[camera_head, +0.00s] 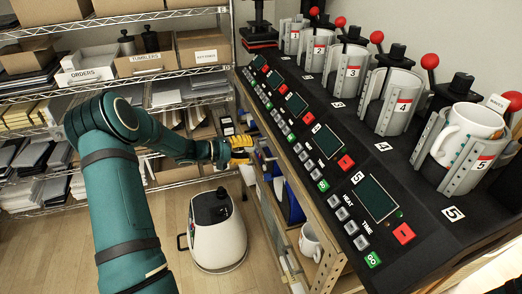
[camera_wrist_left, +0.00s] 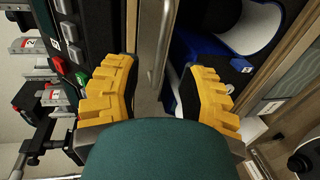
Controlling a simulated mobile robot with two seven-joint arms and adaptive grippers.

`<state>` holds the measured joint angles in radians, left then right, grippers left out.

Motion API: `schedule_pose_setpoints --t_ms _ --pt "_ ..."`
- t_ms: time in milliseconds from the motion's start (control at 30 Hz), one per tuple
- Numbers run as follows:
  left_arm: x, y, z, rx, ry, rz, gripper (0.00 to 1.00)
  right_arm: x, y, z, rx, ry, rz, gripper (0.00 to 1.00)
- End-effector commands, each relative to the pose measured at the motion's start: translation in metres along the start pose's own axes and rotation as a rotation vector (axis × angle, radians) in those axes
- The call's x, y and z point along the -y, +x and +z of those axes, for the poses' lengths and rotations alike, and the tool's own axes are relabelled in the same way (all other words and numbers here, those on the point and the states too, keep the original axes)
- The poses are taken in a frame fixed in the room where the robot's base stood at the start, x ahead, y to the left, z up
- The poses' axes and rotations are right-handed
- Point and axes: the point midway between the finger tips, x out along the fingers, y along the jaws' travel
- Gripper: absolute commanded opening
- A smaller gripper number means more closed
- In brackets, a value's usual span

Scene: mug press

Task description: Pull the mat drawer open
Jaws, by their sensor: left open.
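My left gripper (camera_head: 242,149) reaches in from the left to the front of the wooden press bench. Its yellow fingers are open. In the left wrist view the gripper (camera_wrist_left: 160,95) has one finger on each side of a metal bar handle (camera_wrist_left: 155,50). The handle stands between the fingers, and I cannot tell whether either finger touches it. The same handle shows small in the head view (camera_head: 265,157), just past the fingertips. The mat drawer's front is mostly hidden by the gripper, and it looks shut or nearly so. My right gripper is out of view.
Numbered mug presses line the bench top, and press 5 holds a white mug (camera_head: 468,132). Control panels with buttons (camera_head: 376,198) slope along the front edge. Another mug (camera_head: 310,243) sits on a shelf below. A white rounded machine (camera_head: 217,236) stands on the floor. Wire shelves fill the left.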

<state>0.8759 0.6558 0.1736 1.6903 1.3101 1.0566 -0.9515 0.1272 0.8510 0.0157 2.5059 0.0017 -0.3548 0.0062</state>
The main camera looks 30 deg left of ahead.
Motion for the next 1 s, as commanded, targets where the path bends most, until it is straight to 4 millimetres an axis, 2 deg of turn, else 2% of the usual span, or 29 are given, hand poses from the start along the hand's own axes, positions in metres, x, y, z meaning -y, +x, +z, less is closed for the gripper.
schedule_pose_setpoints --t_ms 100,300,667,700,767,800,833,1000 --pt "0.0 0.022 0.001 0.003 0.0 0.001 0.41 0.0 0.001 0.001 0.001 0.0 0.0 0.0" --pt "0.0 0.042 0.001 0.002 0.0 0.0 0.41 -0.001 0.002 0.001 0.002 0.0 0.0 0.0" --pt "0.0 0.048 0.0 0.001 0.0 -0.001 0.41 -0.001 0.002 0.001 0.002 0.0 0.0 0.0" --pt "0.0 0.048 0.0 0.001 0.0 -0.001 0.44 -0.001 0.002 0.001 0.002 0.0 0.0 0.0" --pt "0.0 0.048 0.0 0.001 0.0 -0.001 0.23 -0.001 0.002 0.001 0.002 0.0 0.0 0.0" --pt "0.0 0.048 0.0 0.001 0.0 -0.001 0.09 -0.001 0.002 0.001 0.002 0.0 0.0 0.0" --pt "0.0 0.048 0.0 0.001 0.0 -0.001 0.0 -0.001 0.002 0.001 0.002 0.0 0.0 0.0" --pt "0.0 0.048 0.0 0.001 0.0 -0.001 0.0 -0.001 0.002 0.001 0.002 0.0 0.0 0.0"
